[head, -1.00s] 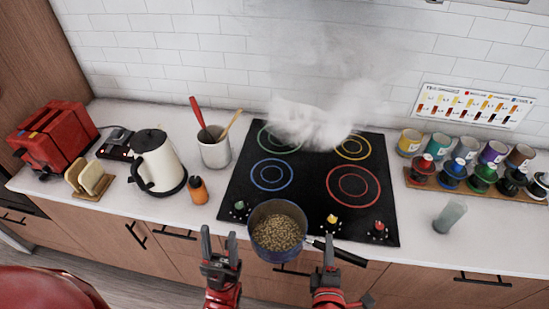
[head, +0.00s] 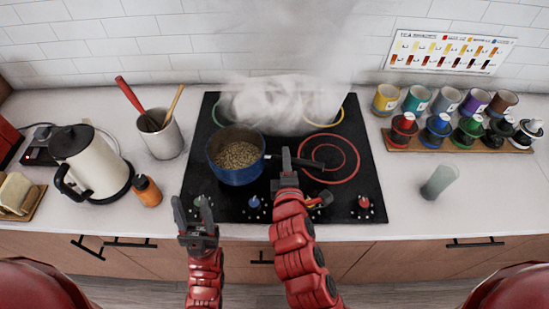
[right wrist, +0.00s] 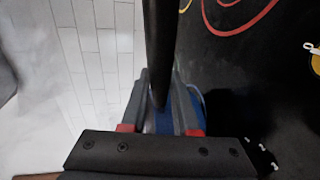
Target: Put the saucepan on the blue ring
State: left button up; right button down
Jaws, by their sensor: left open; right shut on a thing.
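The blue saucepan (head: 237,172), filled with small brown pieces, is over the front left part of the black hob (head: 372,185). I cannot tell whether the pan touches the hob. My right gripper (head: 287,165) is shut on the pan's dark handle (head: 318,177), which points right. In the right wrist view the handle (right wrist: 159,45) runs between the fingers, with some blue of the pan behind it. My left gripper (head: 194,212) is open and empty at the front edge of the hob.
The red ring (head: 355,165) is bare at front right. Steam (head: 275,105) hides parts of the green and yellow rings behind. A kettle (head: 95,165), orange bottle (head: 147,192) and utensil pot (head: 163,137) stand left. A glass (head: 439,181) and jar rack (head: 405,143) stand right.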

jog(key=w+f+p, duration=0.1)
jog(key=w+a+f+p, duration=0.1)
jog(key=w, duration=0.1)
jog(key=w+a+f+p, duration=0.1)
jog(key=w, duration=0.1)
jog(key=shift+w+a+f, duration=0.2)
jog(key=shift+a, duration=0.05)
jog(key=c, duration=0.7)
grip_release()
jog(key=shift+f, duration=0.1)
